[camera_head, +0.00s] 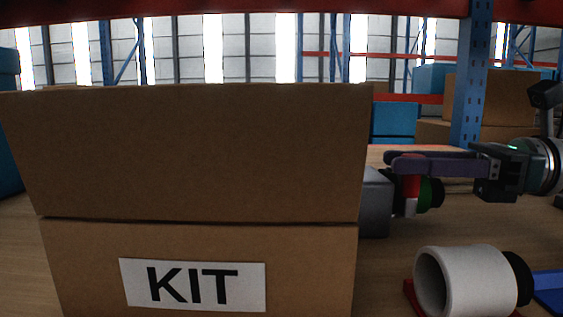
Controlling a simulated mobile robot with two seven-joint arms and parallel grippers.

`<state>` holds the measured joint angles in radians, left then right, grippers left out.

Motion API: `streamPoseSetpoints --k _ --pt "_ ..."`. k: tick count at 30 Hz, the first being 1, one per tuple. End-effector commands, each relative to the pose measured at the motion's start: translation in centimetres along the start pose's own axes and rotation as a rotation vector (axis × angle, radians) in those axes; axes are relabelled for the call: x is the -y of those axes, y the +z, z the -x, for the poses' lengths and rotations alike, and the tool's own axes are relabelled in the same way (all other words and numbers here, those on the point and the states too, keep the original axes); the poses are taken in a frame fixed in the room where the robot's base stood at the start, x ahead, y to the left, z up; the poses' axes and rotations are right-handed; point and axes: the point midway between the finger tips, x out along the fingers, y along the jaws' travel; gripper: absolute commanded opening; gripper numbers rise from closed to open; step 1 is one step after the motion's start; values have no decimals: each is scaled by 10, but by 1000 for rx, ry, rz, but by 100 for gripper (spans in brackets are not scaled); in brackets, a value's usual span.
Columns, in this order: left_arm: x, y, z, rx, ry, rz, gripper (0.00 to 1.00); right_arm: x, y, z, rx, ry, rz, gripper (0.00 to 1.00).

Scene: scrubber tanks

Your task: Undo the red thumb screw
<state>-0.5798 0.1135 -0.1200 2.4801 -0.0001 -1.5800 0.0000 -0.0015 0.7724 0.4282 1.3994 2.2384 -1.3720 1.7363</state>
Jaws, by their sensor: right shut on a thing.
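The red thumb screw (411,186) shows as a small red part beside a grey block (374,204), just right of the large box. A green ring (425,191) with a black end sits to its right. My right gripper (392,160) reaches in from the right with its purple fingers over the top of the red part. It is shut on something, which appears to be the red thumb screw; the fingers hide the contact. The box hides the left side of the grey block. My left gripper is not in view.
A large cardboard box (190,150) marked KIT fills the left and middle foreground. A white cylinder (465,283) with a black end lies at the lower right, near a blue part (550,288). Shelving with a blue upright (471,85) and boxes stands behind the table.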

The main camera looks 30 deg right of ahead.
Motion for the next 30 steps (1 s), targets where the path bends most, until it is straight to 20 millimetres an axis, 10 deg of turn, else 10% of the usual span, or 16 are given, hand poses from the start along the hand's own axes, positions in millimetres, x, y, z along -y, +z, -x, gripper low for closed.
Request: streamPoseSetpoints --k 12,13,18,30 --pt "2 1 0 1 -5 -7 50 0 0 0 -2 8 0 0" --pt "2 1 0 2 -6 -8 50 0 0 0 -2 8 0 37" --pt "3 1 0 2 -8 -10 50 0 0 0 -2 7 0 56" --pt "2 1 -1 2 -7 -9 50 0 -1 6 -2 4 -1 64"
